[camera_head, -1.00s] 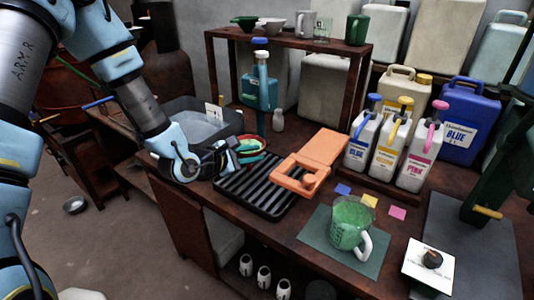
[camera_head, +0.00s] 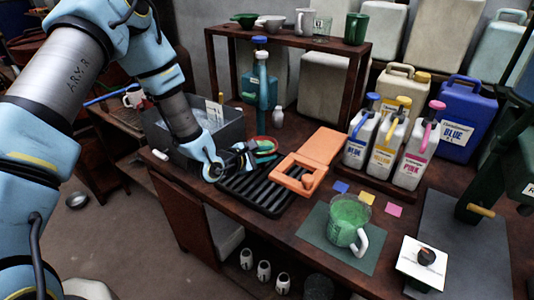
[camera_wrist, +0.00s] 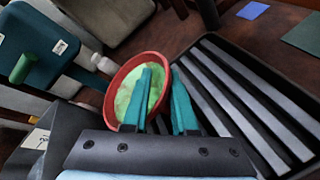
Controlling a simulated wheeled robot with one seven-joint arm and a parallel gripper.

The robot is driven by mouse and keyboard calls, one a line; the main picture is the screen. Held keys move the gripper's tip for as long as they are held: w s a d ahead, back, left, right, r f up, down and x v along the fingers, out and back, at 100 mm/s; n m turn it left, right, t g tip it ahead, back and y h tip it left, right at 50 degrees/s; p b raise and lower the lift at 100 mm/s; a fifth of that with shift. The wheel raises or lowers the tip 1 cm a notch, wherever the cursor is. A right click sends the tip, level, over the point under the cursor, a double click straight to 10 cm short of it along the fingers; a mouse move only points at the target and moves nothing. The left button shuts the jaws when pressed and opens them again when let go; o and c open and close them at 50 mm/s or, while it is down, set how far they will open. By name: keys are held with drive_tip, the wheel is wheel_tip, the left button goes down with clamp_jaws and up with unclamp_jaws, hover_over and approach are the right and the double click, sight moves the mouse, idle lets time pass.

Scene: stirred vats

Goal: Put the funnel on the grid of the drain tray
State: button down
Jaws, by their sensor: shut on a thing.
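The funnel (camera_wrist: 119,82) has a red rim and a bright green inside in the wrist view. Its red edge shows in the head view (camera_head: 272,142), partly behind my gripper. My gripper (camera_head: 250,155) is shut on the funnel's rim, with its teal fingers (camera_wrist: 166,98) on either side of the wall. The black drain tray (camera_head: 257,202) lies on the bench with its slatted grid bare in front. In the wrist view the tray (camera_wrist: 246,105) is right of the funnel. The funnel is by the tray's back edge; its spout and height are hidden.
An orange stand (camera_head: 312,158) is at the tray's right side. A grey bin (camera_head: 222,132) stands left of the tray, with a teal bottle (camera_head: 262,90) behind. A green-filled jug (camera_head: 348,218) stands on a mat at front right. Pump bottles (camera_head: 388,145) stand at back right.

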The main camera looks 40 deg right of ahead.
drive_tip(key=c, duration=0.7)
unclamp_jaws()
drive_tip(key=shift+f, duration=0.15)
